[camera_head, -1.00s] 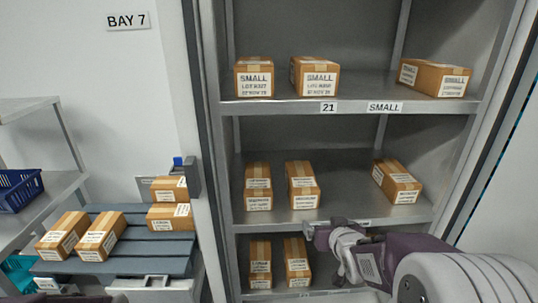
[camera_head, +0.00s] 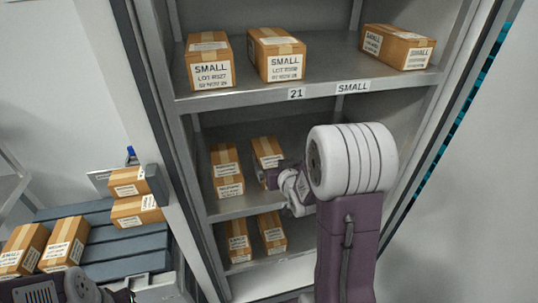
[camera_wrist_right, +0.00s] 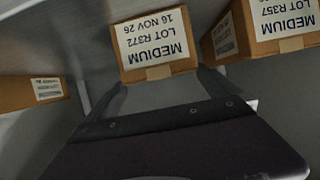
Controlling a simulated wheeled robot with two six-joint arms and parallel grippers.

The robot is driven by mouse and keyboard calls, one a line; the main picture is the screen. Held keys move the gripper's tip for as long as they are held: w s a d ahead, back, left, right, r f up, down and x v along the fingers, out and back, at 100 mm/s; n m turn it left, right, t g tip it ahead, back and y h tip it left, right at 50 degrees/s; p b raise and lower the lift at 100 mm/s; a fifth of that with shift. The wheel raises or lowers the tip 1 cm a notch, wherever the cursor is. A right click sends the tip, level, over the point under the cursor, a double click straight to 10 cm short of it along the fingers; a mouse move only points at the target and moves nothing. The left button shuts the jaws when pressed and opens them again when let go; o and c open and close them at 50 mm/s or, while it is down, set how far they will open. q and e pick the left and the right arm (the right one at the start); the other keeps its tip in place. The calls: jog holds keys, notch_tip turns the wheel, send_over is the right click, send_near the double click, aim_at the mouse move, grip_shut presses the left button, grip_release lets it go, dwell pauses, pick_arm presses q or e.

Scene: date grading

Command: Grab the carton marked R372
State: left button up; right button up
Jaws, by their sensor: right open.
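The carton marked R372 (camera_wrist_right: 154,40) is brown with tape and a white MEDIUM label, upside down in the right wrist view. In the head view it appears to be the middle-shelf carton (camera_head: 267,150) right of another, partly covered by my right gripper. My right gripper (camera_wrist_right: 160,88) is open and empty, its fingers just short of the carton or at its near end; I cannot tell which. In the head view the right gripper (camera_head: 268,177) is at the middle shelf. My left gripper (camera_head: 120,295) barely shows at the bottom left; its jaws cannot be made out.
A carton marked R357 (camera_wrist_right: 268,28) stands close beside R372; another carton (camera_wrist_right: 30,92) is farther off on the other side. SMALL cartons (camera_head: 210,62) stand on the upper shelf (camera_head: 235,97). Several cartons lie on a slatted grey surface (camera_head: 105,240). The cabinet's post (camera_head: 165,120) stands left.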

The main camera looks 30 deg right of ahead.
aim_at(272, 160)
jog(key=x, duration=0.5)
jog(key=shift+w+a, duration=0.15)
jog(key=shift+w, duration=0.2)
jog(key=shift+s, duration=0.1)
jog(key=shift+c, duration=1.2)
jog(key=c, duration=1.5)
jog(key=shift+r, duration=0.1)
jog(key=shift+c, duration=1.1)
